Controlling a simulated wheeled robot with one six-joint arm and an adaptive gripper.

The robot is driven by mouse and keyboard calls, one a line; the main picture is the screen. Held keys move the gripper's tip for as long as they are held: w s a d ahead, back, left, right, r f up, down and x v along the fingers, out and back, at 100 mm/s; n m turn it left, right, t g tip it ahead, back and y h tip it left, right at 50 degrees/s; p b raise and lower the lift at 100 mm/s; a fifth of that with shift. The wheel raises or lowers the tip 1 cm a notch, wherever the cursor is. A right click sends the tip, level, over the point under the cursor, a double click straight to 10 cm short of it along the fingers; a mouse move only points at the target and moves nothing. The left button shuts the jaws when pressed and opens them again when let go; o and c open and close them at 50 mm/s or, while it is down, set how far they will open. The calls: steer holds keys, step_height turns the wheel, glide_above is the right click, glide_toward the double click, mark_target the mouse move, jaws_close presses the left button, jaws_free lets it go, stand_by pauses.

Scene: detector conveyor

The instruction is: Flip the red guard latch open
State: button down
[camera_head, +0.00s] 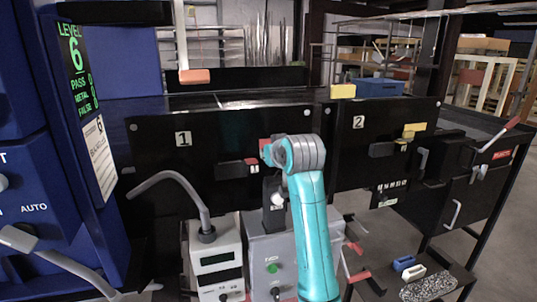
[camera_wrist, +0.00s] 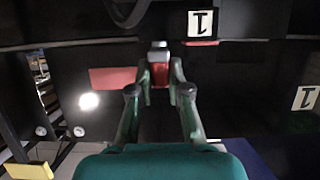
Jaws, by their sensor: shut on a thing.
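The red guard latch is the small red piece (camera_wrist: 160,76) between my fingertips in the wrist view, with a grey part at its far end. In the head view a red tab (camera_head: 251,161) shows on the black latch body (camera_head: 230,170), on the black panel marked 1 (camera_head: 160,170). My gripper (camera_wrist: 160,72) is closed on the red piece, one finger on each side. In the head view my wrist hides most of the fingers. I cannot tell how far the latch is turned.
A red plate (camera_wrist: 112,78) lies beside the latch in the wrist view. To the right, panel 2 (camera_head: 345,155) carries a similar black latch (camera_head: 382,149) with yellow parts. Grey control boxes (camera_head: 215,262) stand below panel 1. A bent grey handle (camera_head: 175,180) rises at the left.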

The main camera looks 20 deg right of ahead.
stand_by(0.3)
steer(key=c, duration=1.4)
jaws_free()
steer(key=v, duration=1.2)
